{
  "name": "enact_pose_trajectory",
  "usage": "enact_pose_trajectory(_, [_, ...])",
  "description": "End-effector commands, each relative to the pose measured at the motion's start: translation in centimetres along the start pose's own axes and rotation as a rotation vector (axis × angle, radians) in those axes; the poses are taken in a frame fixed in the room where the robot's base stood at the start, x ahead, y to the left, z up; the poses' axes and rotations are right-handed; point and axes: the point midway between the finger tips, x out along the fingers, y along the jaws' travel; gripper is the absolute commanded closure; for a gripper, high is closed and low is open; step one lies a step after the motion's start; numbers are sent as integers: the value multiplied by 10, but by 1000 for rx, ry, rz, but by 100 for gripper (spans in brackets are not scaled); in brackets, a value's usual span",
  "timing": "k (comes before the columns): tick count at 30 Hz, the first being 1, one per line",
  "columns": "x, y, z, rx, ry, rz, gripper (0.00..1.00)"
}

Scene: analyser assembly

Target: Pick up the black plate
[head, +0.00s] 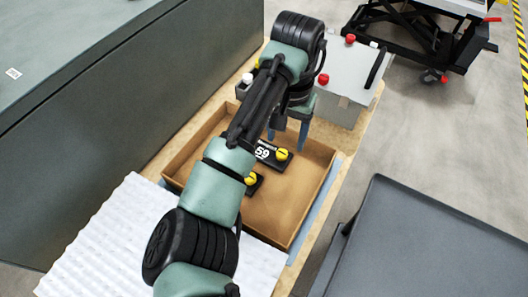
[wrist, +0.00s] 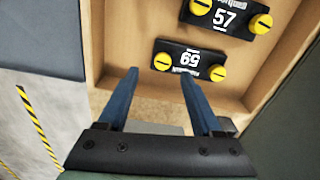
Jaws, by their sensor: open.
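A black plate marked 59 (head: 268,154) with yellow round knobs lies in a shallow wooden tray (head: 325,178). It also shows upside down in the wrist view (wrist: 190,57), just beyond my fingertips. A second black plate, marked 57 (wrist: 222,20), lies beside it in the tray; in the head view my arm hides most of it. My gripper (head: 287,143) is open, with its blue fingers pointing down over the far part of the tray. In the wrist view my gripper (wrist: 160,73) has nothing between its fingers, and the 59 plate is apart from them.
The tray's walls surround the plates, with bare floor at its right side. A grey box (head: 345,75) with red knobs stands beyond the tray. A white ribbed sheet (head: 110,235) lies in front. A large grey-green cabinet (head: 120,110) stands left, and a dark tray (head: 440,240) right.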

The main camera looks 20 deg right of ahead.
Motion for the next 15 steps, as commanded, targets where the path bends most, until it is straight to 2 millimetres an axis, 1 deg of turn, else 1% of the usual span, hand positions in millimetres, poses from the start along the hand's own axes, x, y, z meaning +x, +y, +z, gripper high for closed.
enact_pose_trajectory(4, [11, -1, 1, -1, 0, 0, 33])
enact_pose_trajectory(9, [37, -5, 4, -1, -1, 1, 33])
enact_pose_trajectory(12, [49, -4, 3, 1, 0, 0, 33])
enact_pose_trajectory(15, [55, -4, 3, 1, 0, 0, 33])
